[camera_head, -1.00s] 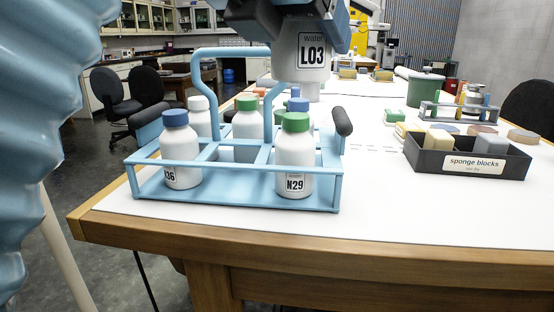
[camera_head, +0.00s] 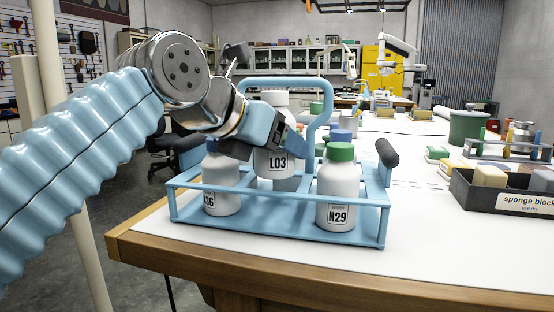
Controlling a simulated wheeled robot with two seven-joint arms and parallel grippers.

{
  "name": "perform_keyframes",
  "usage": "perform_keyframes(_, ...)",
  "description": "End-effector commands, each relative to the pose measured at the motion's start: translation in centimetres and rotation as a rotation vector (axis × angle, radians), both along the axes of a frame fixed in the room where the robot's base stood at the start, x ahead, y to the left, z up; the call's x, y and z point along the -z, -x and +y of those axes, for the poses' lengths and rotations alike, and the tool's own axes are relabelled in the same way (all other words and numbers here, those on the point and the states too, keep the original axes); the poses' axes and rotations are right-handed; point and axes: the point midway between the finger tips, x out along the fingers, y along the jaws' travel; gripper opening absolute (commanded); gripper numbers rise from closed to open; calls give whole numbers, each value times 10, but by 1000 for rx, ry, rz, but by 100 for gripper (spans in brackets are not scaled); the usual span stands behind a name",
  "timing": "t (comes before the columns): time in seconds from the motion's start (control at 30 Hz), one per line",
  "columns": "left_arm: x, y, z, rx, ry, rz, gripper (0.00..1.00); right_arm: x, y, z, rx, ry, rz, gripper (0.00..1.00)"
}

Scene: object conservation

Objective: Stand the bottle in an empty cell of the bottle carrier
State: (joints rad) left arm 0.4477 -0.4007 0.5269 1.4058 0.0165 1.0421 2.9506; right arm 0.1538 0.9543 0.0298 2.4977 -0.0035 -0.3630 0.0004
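The light blue bottle carrier (camera_head: 187,213) stands near the table's front left corner, handle upright. The white bottle L03 (camera_head: 278,163) is upright over the middle of the carrier, between the bottle with label ending 36 (camera_head: 222,185) and the green-capped bottle N29 (camera_head: 338,185). Its base appears higher than theirs. My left gripper (camera_head: 285,138) reaches in from the left and appears shut on bottle L03 at its upper body; the finger contact is partly hidden. The cell under L03 is partly hidden by the front rails. My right gripper is out of view.
Green and blue caps (camera_head: 341,134) show in the carrier's back row. A dark box of sponge blocks (camera_head: 500,196) stands to the right, with a bottle rack (camera_head: 490,150) and a green tub (camera_head: 465,127) behind.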

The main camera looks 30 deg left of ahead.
Motion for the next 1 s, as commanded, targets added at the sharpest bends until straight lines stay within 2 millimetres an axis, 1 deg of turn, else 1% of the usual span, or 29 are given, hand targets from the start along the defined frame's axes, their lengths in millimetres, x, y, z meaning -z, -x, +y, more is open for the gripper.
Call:
perform_keyframes(0.03, 9, 1, 0, 0, -1, -2, 36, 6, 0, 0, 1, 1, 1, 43)
perform_keyframes(0.1, 13, 1, 0, 0, -1, -2, 36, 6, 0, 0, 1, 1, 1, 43)
perform_keyframes(0.37, 12, 0, 0, -1, 0, -2, 36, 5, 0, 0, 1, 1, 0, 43)
perform_keyframes(0.73, 24, 1, 0, -2, -1, -3, 36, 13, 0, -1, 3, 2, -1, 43)
perform_keyframes(0.87, 24, 1, 0, -2, -1, -3, 36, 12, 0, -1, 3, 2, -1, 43)
perform_keyframes(0.9, 24, 0, 0, -1, 0, -2, 77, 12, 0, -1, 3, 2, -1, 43)
perform_keyframes(0.97, 24, 0, 0, -1, 0, -2, 86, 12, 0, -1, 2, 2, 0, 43)
perform_keyframes(1.0, 24, 0, 0, -1, 0, -2, 92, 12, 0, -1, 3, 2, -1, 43)
